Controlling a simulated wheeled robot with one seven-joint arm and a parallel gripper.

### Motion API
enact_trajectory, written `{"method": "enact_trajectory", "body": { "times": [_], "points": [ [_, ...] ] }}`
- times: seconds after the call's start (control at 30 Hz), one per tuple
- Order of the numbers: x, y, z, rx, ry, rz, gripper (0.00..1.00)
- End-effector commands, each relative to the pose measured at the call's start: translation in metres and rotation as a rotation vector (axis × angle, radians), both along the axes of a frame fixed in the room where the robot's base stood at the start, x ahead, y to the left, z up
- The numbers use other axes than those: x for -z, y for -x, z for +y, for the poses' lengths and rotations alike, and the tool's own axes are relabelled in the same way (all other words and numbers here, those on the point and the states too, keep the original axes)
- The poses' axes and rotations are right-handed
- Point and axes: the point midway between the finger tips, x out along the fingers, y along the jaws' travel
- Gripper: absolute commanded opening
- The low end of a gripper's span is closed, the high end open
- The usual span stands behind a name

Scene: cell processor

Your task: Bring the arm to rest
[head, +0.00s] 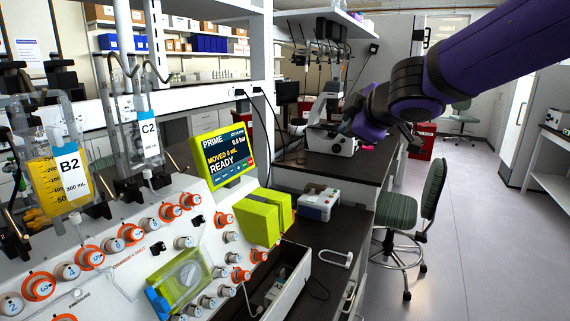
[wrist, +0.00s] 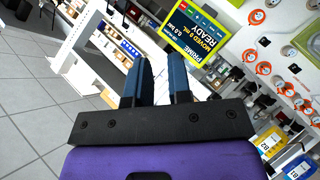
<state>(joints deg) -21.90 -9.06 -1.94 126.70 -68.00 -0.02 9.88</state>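My purple and black arm (head: 480,62) reaches in from the upper right in the head view. It is raised in the air over the dark bench and the aisle. In the wrist view my gripper (wrist: 161,65) shows two dark blue fingers with a clear gap between them and nothing held. The fingers point toward the cell processor's yellow-green screen (wrist: 196,36), which appears upside down beyond them. In the head view the gripper's fingertips cannot be made out clearly behind the wrist.
The white cell processor (head: 140,240) with orange-ringed knobs fills the lower left. Bags labelled B2 (head: 62,180) and C2 (head: 148,140) hang above it. A microscope (head: 328,125) stands on the bench near my wrist.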

Motion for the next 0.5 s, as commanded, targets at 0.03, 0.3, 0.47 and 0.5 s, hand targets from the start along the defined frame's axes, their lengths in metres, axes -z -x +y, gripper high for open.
{"method": "enact_trajectory", "body": {
  "times": [0.03, 0.3, 0.47, 0.5],
  "points": [
    [-0.007, 0.011, -0.029, 0.106, -0.035, 0.013, 0.19],
    [0.001, 0.102, -0.146, 0.627, -0.239, 0.206, 0.19],
    [0.023, 0.175, -0.178, 0.858, -0.384, 0.381, 0.19],
    [0.03, 0.193, -0.182, 0.902, -0.42, 0.429, 0.19]
  ]
}}
